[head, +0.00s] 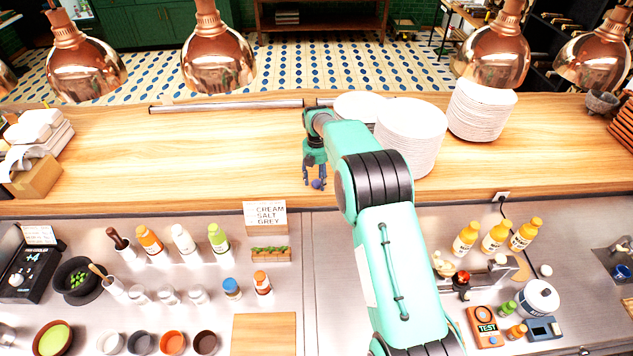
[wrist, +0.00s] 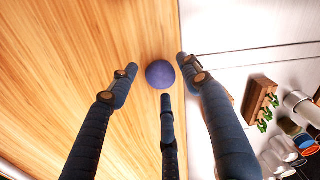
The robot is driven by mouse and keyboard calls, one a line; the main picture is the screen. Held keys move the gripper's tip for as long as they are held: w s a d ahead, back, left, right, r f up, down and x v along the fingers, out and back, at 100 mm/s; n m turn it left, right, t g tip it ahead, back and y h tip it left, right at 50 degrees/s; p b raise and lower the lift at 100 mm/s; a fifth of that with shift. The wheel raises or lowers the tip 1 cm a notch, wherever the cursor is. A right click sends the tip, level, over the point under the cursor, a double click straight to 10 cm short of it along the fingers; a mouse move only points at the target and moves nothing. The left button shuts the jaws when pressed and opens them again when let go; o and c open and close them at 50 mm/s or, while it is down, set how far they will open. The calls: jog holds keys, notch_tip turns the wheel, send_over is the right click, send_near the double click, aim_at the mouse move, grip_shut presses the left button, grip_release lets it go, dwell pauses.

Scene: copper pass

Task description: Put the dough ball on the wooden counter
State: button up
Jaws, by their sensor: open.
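A small blue-purple ball, which I take to be the dough ball (head: 318,184), shows at the front edge of the wooden counter (head: 230,150), below my gripper (head: 314,176). In the wrist view, the ball (wrist: 160,74) appears against the wood, close to the counter's edge. My gripper's dark fingers (wrist: 158,80) are open and spread around the ball, with gaps between the fingertips and the ball. The ball seems to rest on the counter, but its underside is hidden.
Tall stacks of white plates (head: 411,135) stand on the counter right of my gripper. A sign (head: 265,216) and bottles (head: 183,240) stand on the lower steel worktop in front. Copper lamps (head: 218,60) hang above. The counter's left middle is clear.

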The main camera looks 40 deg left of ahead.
aim_at(317, 181)
notch_tip(317, 181, up, 11)
jog(key=b, duration=0.1)
dwell(0.4)
dwell(0.6)
dwell(0.3)
